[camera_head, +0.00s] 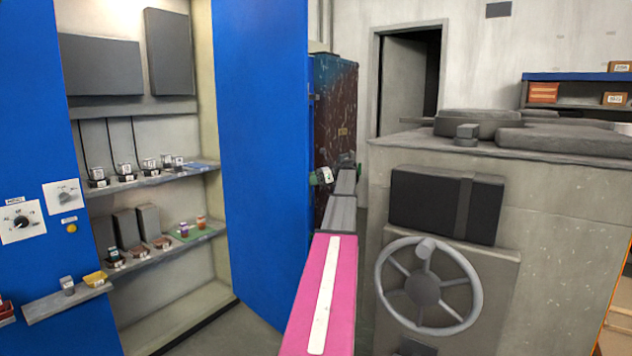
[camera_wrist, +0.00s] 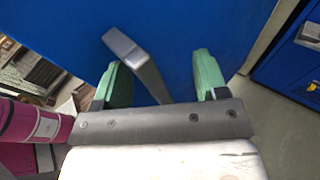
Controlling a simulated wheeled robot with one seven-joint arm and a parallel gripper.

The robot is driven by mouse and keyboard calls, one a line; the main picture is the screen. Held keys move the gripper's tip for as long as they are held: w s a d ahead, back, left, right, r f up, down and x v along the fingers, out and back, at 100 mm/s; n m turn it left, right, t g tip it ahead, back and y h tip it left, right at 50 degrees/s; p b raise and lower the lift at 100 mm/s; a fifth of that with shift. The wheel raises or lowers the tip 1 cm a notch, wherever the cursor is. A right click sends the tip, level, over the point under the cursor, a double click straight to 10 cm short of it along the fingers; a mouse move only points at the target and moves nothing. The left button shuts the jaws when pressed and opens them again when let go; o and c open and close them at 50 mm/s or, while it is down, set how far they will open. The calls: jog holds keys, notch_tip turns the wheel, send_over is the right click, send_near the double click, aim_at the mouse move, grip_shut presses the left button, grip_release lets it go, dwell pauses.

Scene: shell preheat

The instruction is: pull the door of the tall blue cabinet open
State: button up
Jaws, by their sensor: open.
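The tall blue cabinet (camera_head: 30,120) stands at the left of the head view. Its blue door (camera_head: 262,150) stands swung out, with the shelves inside in plain sight. In the wrist view the blue door face (camera_wrist: 190,25) fills the top. A grey bar handle (camera_wrist: 148,75) juts from it, between the two green fingers of my gripper (camera_wrist: 160,70) and nearer the left finger. The fingers are apart; I cannot tell whether either touches the handle. In the head view my gripper (camera_head: 323,176) shows only in part, just beyond the door's free edge; the handle is hidden there.
Shelves (camera_head: 150,185) inside the cabinet hold small labelled items. A grey machine with a handwheel (camera_head: 428,288) stands close to the right of my arm. A dark speckled cabinet (camera_head: 336,115) stands behind the door. Bare floor (camera_head: 235,330) shows below the door.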

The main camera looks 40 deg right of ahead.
aim_at(290, 157)
jog(key=o, duration=0.6)
jog(key=a+r, duration=0.2)
jog(key=r, duration=0.1)
jog(key=w+a+r+y, duration=0.1)
jog(key=a+r, duration=0.1)
jog(key=r, duration=0.1)
jog(key=w+a+r+t+y, duration=0.1)
jog(key=a+r, duration=0.2)
jog(key=shift+w+r+n, duration=0.1)
jog(key=shift+w+n, duration=0.15)
jog(key=shift+n, duration=0.15)
jog(key=shift+o, duration=0.2)
jog(key=shift+w+a+r, duration=0.3)
jog(key=f+g+h, duration=0.1)
jog(key=f, duration=0.2)
jog(key=s+d+f+g+h, duration=0.1)
jog(key=f+h, duration=0.1)
jog(key=f+m+g+h, duration=0.1)
jog(key=f, duration=0.2)
jog(key=shift+s+d+f+h, duration=0.3)
jog(key=shift+s+d+f, duration=0.15)
jog(key=shift+s+d, duration=0.05)
jog(key=shift+d, duration=1)
jog(key=shift+c, duration=0.7)
jog(key=shift+d+f, duration=0.1)
jog(key=shift+d, duration=1.3)
jog(key=shift+c, duration=0.9)
jog(key=shift+d, duration=1.95)
jog(key=c, duration=0.4)
jog(key=shift+d, duration=1.5)
